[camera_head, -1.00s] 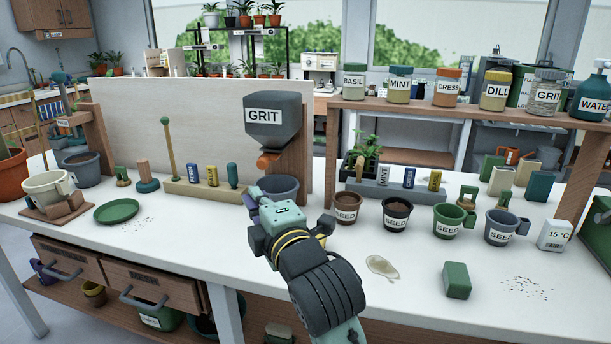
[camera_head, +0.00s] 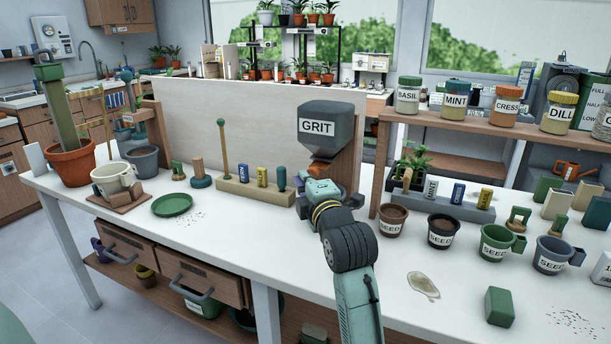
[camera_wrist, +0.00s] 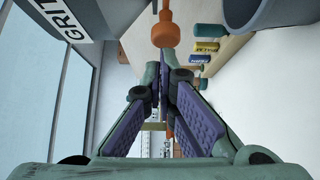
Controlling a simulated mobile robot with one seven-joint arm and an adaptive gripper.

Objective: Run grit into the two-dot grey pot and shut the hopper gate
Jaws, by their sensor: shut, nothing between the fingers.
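The dark grey hopper (camera_head: 330,125) labelled GRIT stands on a wooden post at the bench's back. An orange handle sits under its spout; its orange knob (camera_wrist: 165,32) shows in the wrist view just beyond my fingertips. I cannot tell whether the gate is open. My gripper (camera_head: 308,182) is just below the spout, its fingers (camera_wrist: 165,68) shut and empty. Whether they touch the knob is unclear. A grey pot (camera_wrist: 262,14) shows in part at the wrist view's top right; in the head view my gripper hides the place under the hopper. No dots or grit are visible.
Another grey pot (camera_head: 140,160) stands at the left by a cream pot (camera_head: 114,178) and a green saucer (camera_head: 172,205). A wooden rack (camera_head: 238,192) is left of my gripper.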

